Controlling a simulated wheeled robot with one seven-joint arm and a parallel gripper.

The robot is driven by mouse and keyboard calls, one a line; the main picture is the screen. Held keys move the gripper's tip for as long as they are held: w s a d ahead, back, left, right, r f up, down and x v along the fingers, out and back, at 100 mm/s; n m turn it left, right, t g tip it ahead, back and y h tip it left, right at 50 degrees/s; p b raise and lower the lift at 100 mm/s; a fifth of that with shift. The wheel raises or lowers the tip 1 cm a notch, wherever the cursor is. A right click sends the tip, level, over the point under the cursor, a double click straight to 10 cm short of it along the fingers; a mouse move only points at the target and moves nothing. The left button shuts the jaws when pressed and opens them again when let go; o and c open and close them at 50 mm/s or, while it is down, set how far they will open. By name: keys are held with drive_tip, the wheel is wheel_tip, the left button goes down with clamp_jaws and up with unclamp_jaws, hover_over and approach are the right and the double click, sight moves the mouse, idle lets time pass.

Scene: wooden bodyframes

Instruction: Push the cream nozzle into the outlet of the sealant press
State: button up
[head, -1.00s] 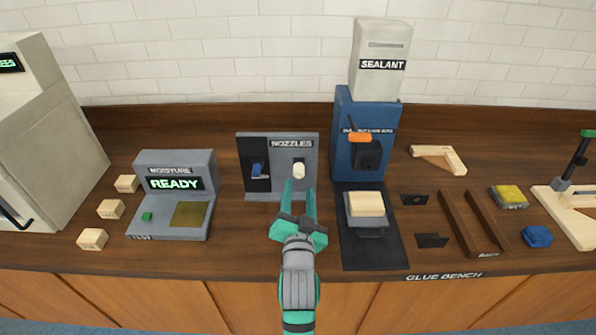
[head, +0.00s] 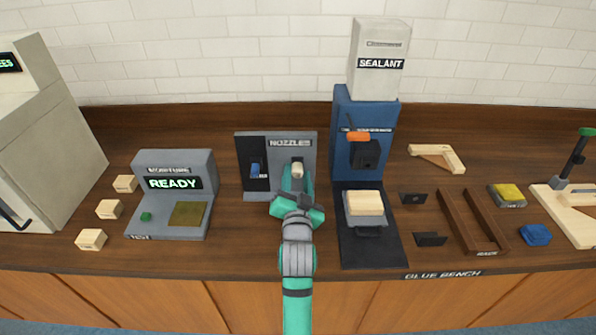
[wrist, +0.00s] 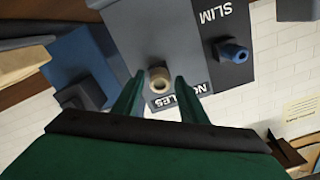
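The cream nozzle (head: 297,169) sits in the right half of the grey nozzles rack (head: 308,150). In the wrist view the cream nozzle (wrist: 159,77) shows end-on, between the fingertips of my gripper (wrist: 156,90). The fingers stand apart on either side of it with gaps visible. In the head view my gripper (head: 297,180) is right in front of the nozzle. The sealant press (head: 361,120) is a blue body with a white sealant block on top, right of the rack. Its dark outlet block (head: 366,156) faces front, below an orange handle (head: 358,136).
A blue slim nozzle (head: 255,170) sits in the rack's left half; it also shows in the wrist view (wrist: 234,52). A wooden block (head: 364,203) rests on a stand before the press. The moisture tester (head: 176,190) reads READY at left. Bench space lies left of the rack.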

sight(297, 175)
clamp_jaws()
drive_tip(key=shift+s, duration=0.15)
drive_tip(key=shift+s+a, duration=0.1)
drive_tip(key=shift+s, duration=0.15)
idle(0.4)
drive_tip(key=shift+s+d, duration=0.2)
drive_tip(key=shift+s, duration=0.15)
drive_tip(key=shift+s+a, duration=0.1)
drive_tip(key=shift+s, duration=0.9)
